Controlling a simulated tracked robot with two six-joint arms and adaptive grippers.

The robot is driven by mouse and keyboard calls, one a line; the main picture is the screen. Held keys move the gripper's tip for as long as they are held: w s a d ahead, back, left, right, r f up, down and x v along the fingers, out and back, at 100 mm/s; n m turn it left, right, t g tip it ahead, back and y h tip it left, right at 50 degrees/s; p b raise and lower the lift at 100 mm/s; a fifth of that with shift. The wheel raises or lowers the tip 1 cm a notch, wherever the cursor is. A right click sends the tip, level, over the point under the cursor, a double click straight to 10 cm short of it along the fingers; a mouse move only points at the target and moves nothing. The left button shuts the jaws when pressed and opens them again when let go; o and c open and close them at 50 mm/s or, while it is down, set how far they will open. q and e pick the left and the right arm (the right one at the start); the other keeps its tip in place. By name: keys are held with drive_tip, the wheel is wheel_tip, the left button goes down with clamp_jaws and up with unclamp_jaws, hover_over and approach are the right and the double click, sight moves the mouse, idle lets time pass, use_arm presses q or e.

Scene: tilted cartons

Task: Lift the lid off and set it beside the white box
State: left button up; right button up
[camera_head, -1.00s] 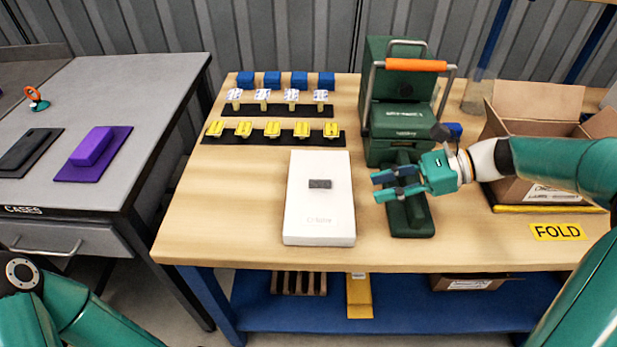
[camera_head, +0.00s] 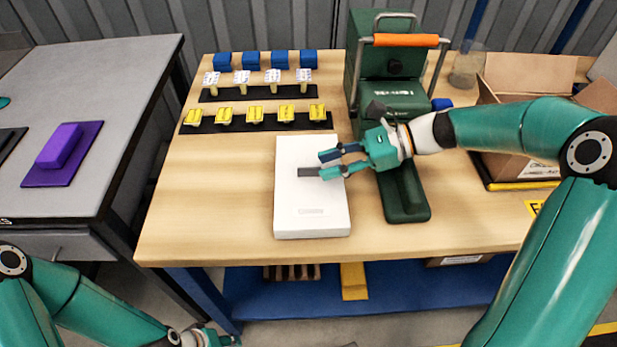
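The white box (camera_head: 312,215) lies flat on the wooden table, with its lid on top and a small dark grey tab (camera_head: 307,172) on the lid. No seam between lid and box can be made out. My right gripper (camera_head: 321,165) reaches in from the right over the lid. Its two fingers are apart, with the tips at the right end of the tab; I cannot tell whether they touch it. Nothing is seen between them. My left gripper (camera_head: 212,338) shows only in part at the bottom edge, below the table's front; its fingers are not clear.
A green press (camera_head: 405,200) with an orange handle stands right of the box, beneath my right arm. Black strips with yellow pieces (camera_head: 254,114) lie behind the box. An open carton (camera_head: 510,168) stands at the right. The table left of the box (camera_head: 215,195) is bare.

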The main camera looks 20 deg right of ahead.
sight(309, 168)
drive_tip(key=x, duration=0.5)
drive_tip(key=shift+w+r, duration=0.1)
drive_tip(key=shift+w, duration=0.05)
drive_tip(key=shift+d, duration=0.1)
drive_tip(key=shift+c, duration=0.5)
clamp_jaws()
